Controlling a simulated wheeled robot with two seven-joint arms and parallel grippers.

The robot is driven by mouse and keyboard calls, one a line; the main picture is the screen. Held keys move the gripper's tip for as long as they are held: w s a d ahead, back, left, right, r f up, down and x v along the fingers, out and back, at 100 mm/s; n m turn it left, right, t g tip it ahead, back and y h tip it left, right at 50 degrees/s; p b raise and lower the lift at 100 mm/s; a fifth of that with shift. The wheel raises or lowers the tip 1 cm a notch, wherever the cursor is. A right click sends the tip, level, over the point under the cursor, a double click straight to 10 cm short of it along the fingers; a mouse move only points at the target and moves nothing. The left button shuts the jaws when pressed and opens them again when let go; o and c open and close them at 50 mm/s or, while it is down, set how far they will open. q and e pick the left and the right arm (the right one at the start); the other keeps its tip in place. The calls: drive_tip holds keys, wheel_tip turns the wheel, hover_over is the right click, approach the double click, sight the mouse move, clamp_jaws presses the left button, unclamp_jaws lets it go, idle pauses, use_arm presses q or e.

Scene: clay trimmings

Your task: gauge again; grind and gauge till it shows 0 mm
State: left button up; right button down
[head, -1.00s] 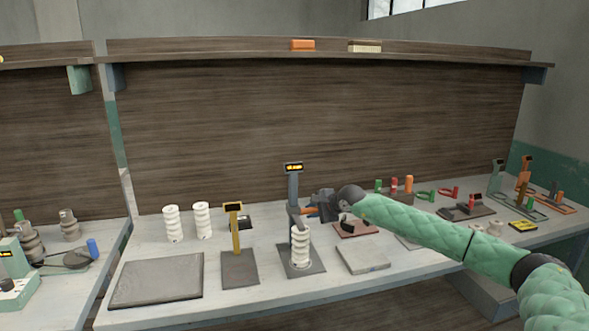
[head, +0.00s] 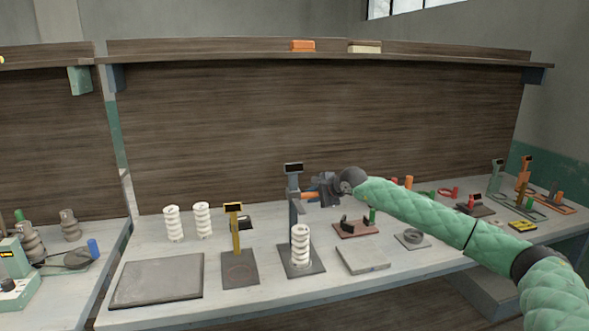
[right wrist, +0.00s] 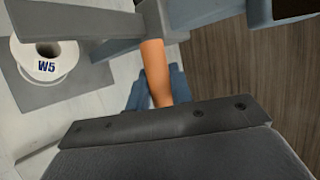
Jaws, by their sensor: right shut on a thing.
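A white ribbed piece marked W5 (head: 300,243) stands upright on the dark base plate (head: 290,270) of a blue-grey gauge stand (head: 294,205). It also shows in the right wrist view (right wrist: 48,62). The stand's display (head: 293,168) is dark, with no reading visible. My right gripper (head: 322,191) is shut on the gauge's orange handle (head: 310,195), seen close in the right wrist view (right wrist: 155,72). The gauge's sliding arm is raised, with a gap above the white piece. A flat grey block (head: 363,260) lies right of the stand. My left gripper is out of view.
A yellow gauge stand (head: 238,240) stands just left. A dark slab (head: 157,280) lies at the front left. A brown-red base with black holders (head: 355,229) and a grey ring on a plate (head: 412,238) lie on the right.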

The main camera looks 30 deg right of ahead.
drive_tip(key=shift+r, duration=1.45)
drive_tip(key=shift+c, duration=2)
unclamp_jaws()
drive_tip(key=shift+s, duration=0.15)
drive_tip(key=b+v, duration=0.2)
drive_tip(key=v, duration=0.5)
drive_tip(key=shift+s+r, duration=0.25)
drive_tip(key=shift+s, duration=0.05)
drive_tip(key=shift+d, duration=0.15)
